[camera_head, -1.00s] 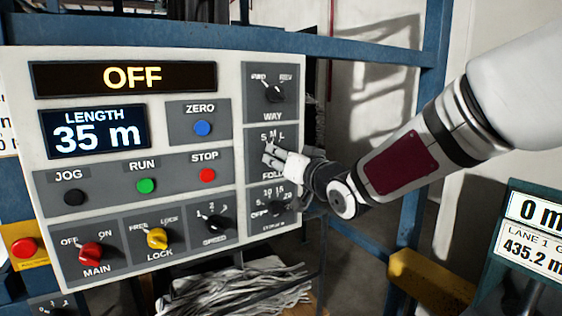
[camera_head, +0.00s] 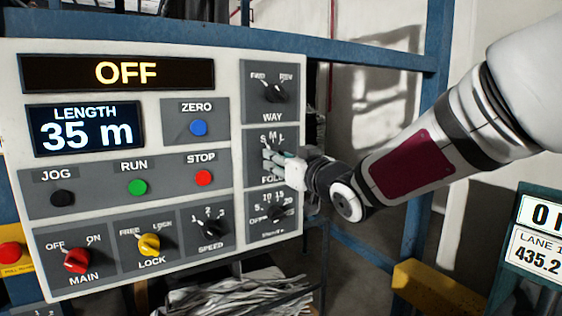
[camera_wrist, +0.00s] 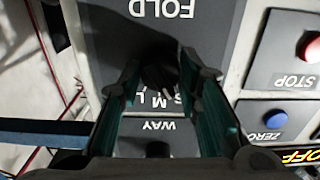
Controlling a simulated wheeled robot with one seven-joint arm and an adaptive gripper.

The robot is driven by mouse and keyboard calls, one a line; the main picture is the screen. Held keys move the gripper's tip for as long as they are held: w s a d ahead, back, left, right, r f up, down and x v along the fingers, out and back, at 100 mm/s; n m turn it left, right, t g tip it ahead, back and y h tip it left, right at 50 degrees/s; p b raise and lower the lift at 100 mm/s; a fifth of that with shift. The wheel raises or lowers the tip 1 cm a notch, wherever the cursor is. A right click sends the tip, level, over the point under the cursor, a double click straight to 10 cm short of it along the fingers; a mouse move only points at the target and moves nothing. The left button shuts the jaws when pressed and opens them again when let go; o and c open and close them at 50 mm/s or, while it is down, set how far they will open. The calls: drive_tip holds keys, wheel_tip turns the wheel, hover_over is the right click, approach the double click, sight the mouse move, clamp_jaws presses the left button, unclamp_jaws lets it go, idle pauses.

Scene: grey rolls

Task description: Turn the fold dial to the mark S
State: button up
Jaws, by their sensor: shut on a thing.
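The fold dial (camera_wrist: 160,78) is a black knob on a grey plate in the right column of the panel, below the way dial (camera_head: 273,92). The marks S, M and L run along its upper side in the head view and appear upside down in the wrist view. My gripper (camera_wrist: 158,85) reaches in from the right, its teal-lined fingers on either side of the knob, and is shut on it. The fingers and shadow hide much of the knob, so I cannot tell which mark it points to.
Below the fold dial is another black dial (camera_head: 277,213). The red stop button (camera_head: 204,177) and the blue zero button (camera_head: 198,127) are to the left. The upper display (camera_head: 118,73) reads OFF, and the length display (camera_head: 84,130) reads 35 m. A blue frame post stands to the right.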

drive_tip(key=o, duration=1.2)
drive_tip(key=shift+c, duration=0.2)
drive_tip(key=v, duration=1.2)
drive_tip(key=shift+d, duration=0.1)
